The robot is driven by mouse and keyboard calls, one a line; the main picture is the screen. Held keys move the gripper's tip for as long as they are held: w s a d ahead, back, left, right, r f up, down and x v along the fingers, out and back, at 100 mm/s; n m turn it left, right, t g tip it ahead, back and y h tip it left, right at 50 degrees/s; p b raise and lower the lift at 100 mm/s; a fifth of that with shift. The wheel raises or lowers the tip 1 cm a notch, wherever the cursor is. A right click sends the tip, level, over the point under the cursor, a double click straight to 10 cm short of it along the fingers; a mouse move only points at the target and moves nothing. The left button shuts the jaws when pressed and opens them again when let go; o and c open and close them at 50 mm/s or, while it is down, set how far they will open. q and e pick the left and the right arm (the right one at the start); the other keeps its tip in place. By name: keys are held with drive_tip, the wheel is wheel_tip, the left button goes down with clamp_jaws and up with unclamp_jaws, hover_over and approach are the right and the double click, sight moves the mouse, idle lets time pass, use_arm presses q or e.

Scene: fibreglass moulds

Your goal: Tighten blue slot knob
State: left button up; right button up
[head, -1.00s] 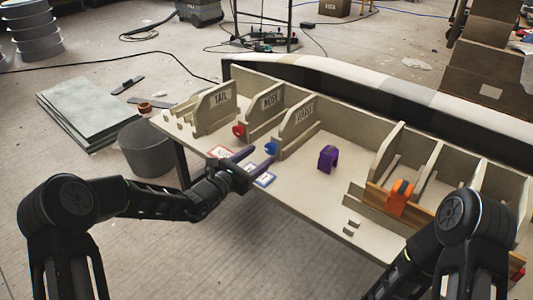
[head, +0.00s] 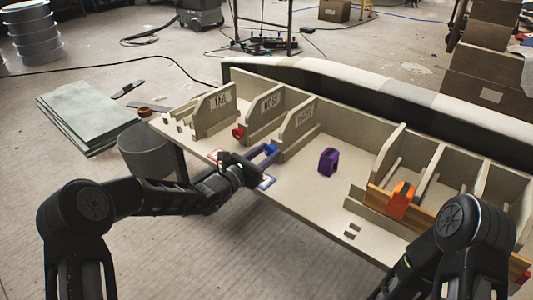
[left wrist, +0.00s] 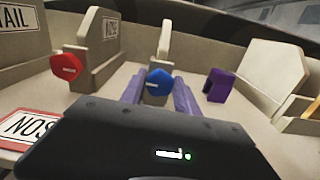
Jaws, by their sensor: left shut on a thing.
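The blue slot knob (head: 271,149) sits at the front end of a divider in the pale wooden rack (head: 300,190). In the left wrist view the blue knob (left wrist: 158,82) stands between the two purple fingers, which extend to either side of it. My left gripper (head: 264,154) is shut on this knob, and its fingers (left wrist: 157,94) partly hide the divider's foot. My right arm comes in from the right, but its gripper is outside the frames.
A red knob (head: 238,133) sits on the neighbouring divider to the left. A purple arch-shaped piece (head: 328,161) stands on the rack to the right, and an orange piece (head: 400,201) farther right. Labelled cards lie near the front edge.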

use_arm(q)
clamp_jaws()
drive_tip(key=shift+m, duration=0.3)
drive_tip(key=shift+f+m+b, duration=0.1)
drive_tip(key=shift+m+b, duration=0.35)
drive_tip(key=shift+m, duration=0.65)
drive_tip(key=shift+s+d+m+b, duration=0.1)
drive_tip(key=shift+m+b, duration=1)
drive_tip(key=shift+m, duration=0.9)
drive_tip(key=o, duration=0.7)
unclamp_jaws()
